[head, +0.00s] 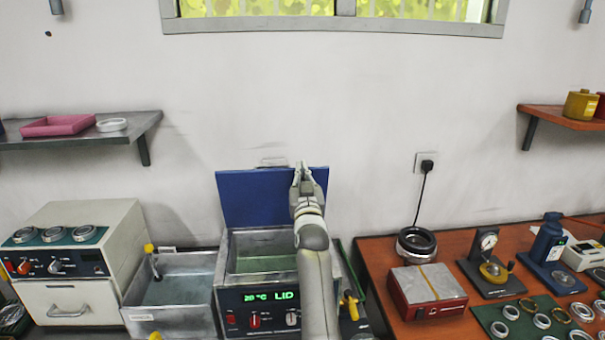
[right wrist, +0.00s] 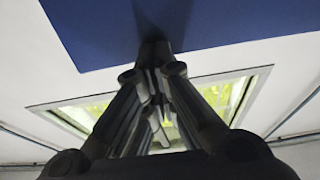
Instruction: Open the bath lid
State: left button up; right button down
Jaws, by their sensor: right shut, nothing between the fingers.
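The bath (head: 262,262) stands in the middle of the head view, a metal box with a green "20 °C LID" display on its front. Its blue lid (head: 250,198) stands raised at the back against the wall, with a pale handle at its top edge. The bath's inside shows greenish liquid. My right gripper (head: 303,168) is shut and empty, at the upper right part of the lid. In the right wrist view the blue lid (right wrist: 215,25) fills the top, close to the fingertips; I cannot tell whether they touch. My left gripper is not in view.
A metal basin (head: 170,292) with a yellow-handled tap is left of the bath, beside a cream cabinet (head: 92,250). On the right, a wooden bench (head: 385,262) carries a red box (head: 427,290), gauges and several rings. Shelves hang on both sides.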

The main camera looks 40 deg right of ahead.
jog(key=shift+g+y, duration=0.4)
jog(key=shift+g, duration=0.2)
jog(key=x, duration=0.3)
jog(key=r+p+x, duration=0.1)
jog(key=x, duration=0.1)
jog(key=shift+w+d+r, duration=0.1)
jog(key=shift+w+d, duration=0.05)
jog(key=shift+w, duration=0.1)
jog(key=shift+w+d, duration=0.1)
jog(key=shift+w, duration=0.1)
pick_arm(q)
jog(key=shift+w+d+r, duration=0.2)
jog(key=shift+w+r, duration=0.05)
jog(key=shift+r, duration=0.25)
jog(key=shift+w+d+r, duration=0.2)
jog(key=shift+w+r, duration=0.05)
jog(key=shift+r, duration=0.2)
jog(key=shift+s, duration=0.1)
pick_arm(e)
jog(key=shift+s, duration=0.1)
